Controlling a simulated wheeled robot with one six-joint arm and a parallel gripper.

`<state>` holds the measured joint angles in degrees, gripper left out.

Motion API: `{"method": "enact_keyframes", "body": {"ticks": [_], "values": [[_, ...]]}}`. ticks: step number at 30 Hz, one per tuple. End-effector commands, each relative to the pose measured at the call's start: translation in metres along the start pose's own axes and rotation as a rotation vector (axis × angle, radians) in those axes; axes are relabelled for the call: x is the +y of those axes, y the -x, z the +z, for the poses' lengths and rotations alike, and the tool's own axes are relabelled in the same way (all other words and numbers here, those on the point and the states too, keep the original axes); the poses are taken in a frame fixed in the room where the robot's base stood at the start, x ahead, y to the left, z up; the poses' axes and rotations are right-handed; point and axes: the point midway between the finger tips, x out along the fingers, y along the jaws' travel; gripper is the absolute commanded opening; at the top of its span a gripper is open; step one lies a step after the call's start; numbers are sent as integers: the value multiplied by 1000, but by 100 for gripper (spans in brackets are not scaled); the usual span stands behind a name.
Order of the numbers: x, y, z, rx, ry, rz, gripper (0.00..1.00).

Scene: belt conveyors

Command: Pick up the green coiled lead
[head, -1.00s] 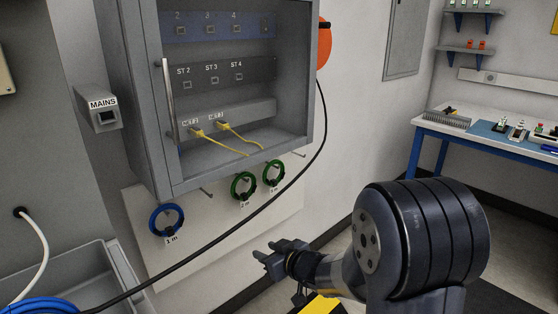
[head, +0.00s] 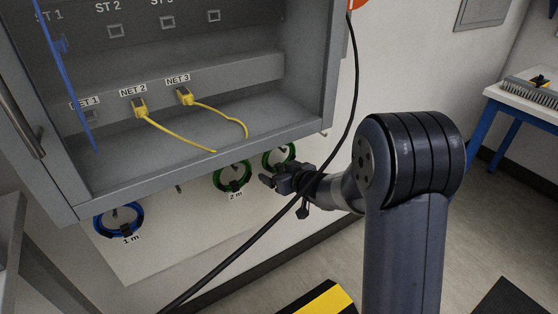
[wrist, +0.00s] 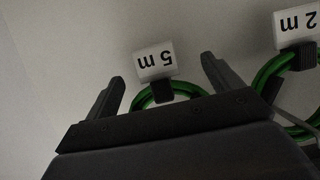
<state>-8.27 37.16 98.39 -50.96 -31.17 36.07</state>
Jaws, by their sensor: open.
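Two green coiled leads hang on the white board under the cabinet in the head view: one tagged 2 m (head: 219,183) and one to its right (head: 266,159). In the wrist view the right-hand one shows as the coil tagged 5 m (wrist: 142,101), and the 2 m coil (wrist: 264,75) is at the right edge. My gripper (head: 268,178) is open and empty, close to the coils. In the wrist view its two fingers (wrist: 162,78) stand on either side of the 5 m tag and coil. Much of that coil is hidden behind the gripper body.
A blue coil tagged 1 m (head: 97,222) hangs at left. The open cabinet (head: 215,160) overhangs the coils, with two yellow leads (head: 155,124) inside. A black cable (head: 236,254) hangs across, close to my wrist. A workbench (head: 525,100) stands at right.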

Motion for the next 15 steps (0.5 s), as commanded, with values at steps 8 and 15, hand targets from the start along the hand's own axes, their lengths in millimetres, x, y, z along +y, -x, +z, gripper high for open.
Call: {"method": "enact_keyframes", "body": {"ticks": [8,15], "values": [[0,-10,0,0,0,1,86],[0,-10,0,0,0,1,73]]}}
